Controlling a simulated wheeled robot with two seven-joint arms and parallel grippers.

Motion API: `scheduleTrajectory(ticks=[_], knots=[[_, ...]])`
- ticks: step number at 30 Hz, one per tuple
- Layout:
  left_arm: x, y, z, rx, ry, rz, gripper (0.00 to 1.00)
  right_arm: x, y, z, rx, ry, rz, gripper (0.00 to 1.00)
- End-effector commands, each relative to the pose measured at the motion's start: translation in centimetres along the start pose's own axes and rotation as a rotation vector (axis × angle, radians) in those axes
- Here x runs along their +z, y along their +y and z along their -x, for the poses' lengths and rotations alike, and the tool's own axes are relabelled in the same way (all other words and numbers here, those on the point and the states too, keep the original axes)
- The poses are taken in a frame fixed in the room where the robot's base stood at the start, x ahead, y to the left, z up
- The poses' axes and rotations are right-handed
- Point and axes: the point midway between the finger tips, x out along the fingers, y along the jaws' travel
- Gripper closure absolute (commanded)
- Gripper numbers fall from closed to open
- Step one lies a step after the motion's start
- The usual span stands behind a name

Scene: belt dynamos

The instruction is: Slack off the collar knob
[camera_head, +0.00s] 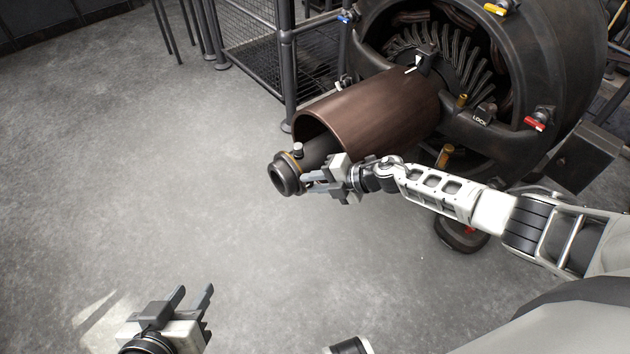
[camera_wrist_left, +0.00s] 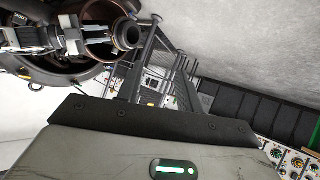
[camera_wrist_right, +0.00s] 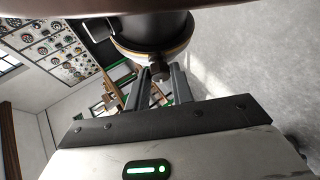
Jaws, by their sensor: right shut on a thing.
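The dark collar (camera_head: 287,172) with a thin brass ring sits at the free end of the shaft that sticks out of the brown cylinder. My right gripper (camera_head: 308,181) is at the collar's near right side. In the right wrist view its two fingers (camera_wrist_right: 160,78) close on a small dark knob (camera_wrist_right: 159,70) on the collar's side, below the brass ring (camera_wrist_right: 152,54). The fingers hide much of this knob. My left gripper (camera_head: 193,294) is open and empty, low over the floor at the bottom left. The collar also shows in the left wrist view (camera_wrist_left: 128,36).
The brown cylinder (camera_head: 370,115) runs back into the large dark dynamo housing (camera_head: 550,60), which carries a red lever (camera_head: 535,123) and a LOCK label (camera_head: 481,117). A metal mesh cage (camera_head: 255,45) stands behind. The grey floor (camera_head: 130,150) at left is clear.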

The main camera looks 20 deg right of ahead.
Motion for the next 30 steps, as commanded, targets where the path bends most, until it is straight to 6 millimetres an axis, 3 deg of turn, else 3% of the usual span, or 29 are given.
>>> scheduleTrajectory(ticks=[1,3,14,20,25,30], knots=[[0.1,0.0,0.0,0.001,-0.002,0.001,0.64,-0.1,-0.2,0.0,-0.004,0.0,-0.001,0.69],[0.2,0.1,0.0,0.001,-0.005,0.001,0.64,-0.1,-0.2,0.0,-0.004,0.0,-0.002,0.56],[0.2,0.2,0.1,0.002,-0.013,0.001,0.64,0.0,0.0,0.7,-0.002,-0.001,-0.001,0.56],[-1.4,0.2,1.4,-0.011,0.016,-0.008,0.64,0.1,0.1,4.2,-0.005,-0.002,0.0,0.56],[-3.6,0.2,3.2,-0.028,0.07,-0.014,0.64,-0.1,0.1,8.4,-0.006,0.0,0.0,0.56],[-4.6,0.1,4.3,-0.042,0.098,-0.018,0.64,0.0,-0.1,12.2,-0.006,-0.001,-0.001,0.56]])
